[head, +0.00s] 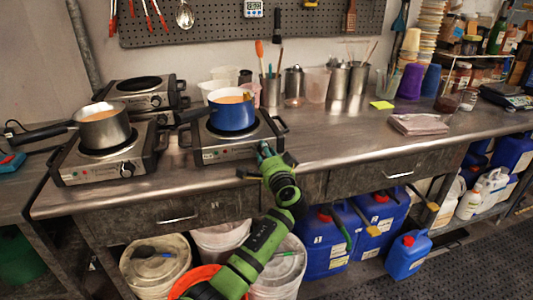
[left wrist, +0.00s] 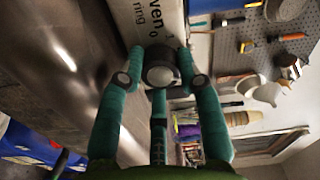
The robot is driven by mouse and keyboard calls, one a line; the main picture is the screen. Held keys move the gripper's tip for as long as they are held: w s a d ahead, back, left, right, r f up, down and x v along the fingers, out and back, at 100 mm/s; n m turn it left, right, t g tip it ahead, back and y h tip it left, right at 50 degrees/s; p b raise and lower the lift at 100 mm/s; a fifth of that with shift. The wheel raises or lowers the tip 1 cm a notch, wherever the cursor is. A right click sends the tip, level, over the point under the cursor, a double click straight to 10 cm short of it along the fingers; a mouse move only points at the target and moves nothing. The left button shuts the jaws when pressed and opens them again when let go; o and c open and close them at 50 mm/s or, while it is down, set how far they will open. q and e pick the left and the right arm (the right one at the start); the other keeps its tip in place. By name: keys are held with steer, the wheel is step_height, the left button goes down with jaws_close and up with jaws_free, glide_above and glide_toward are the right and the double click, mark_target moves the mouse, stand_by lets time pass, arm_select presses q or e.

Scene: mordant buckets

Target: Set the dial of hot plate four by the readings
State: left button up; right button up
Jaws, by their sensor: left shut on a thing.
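My left gripper (head: 266,153) is at the front right corner of the hot plate (head: 228,152) that bears a blue pot (head: 231,114). In the left wrist view my gripper (left wrist: 161,78) is shut on the black dial (left wrist: 160,74), one finger on each side. The dial's pointer mark cannot be read. The white front panel (left wrist: 150,22) beside it shows part of a word, "ven", and "ring". Another hot plate (head: 70,176) at the left bears a steel pot (head: 102,128). I cannot tell which is number four.
A small digital display (head: 253,9) hangs on the pegboard (head: 215,24); its reading is too small. A yellow note (head: 382,105) lies on the steel bench (head: 330,140). Steel canisters stand at the back. Buckets (head: 155,262) and blue jugs (head: 325,240) stand below.

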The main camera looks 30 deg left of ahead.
arm_select(q)
steer(key=shift+s+a+f, duration=0.1)
steer(key=shift+s+f, duration=0.05)
steer(key=shift+f, duration=0.2)
arm_select(e)
steer(key=shift+s, duration=0.1)
arm_select(q)
steer(key=o, duration=1.1)
steer(key=shift+c, duration=0.2)
steer(key=shift+o, duration=0.4)
steer(key=shift+r, duration=0.2)
arm_select(e)
steer(key=shift+s, duration=0.3)
steer(key=shift+d, duration=0.1)
arm_select(q)
steer(key=v, duration=1.2)
arm_select(e)
steer(key=shift+w, duration=0.1)
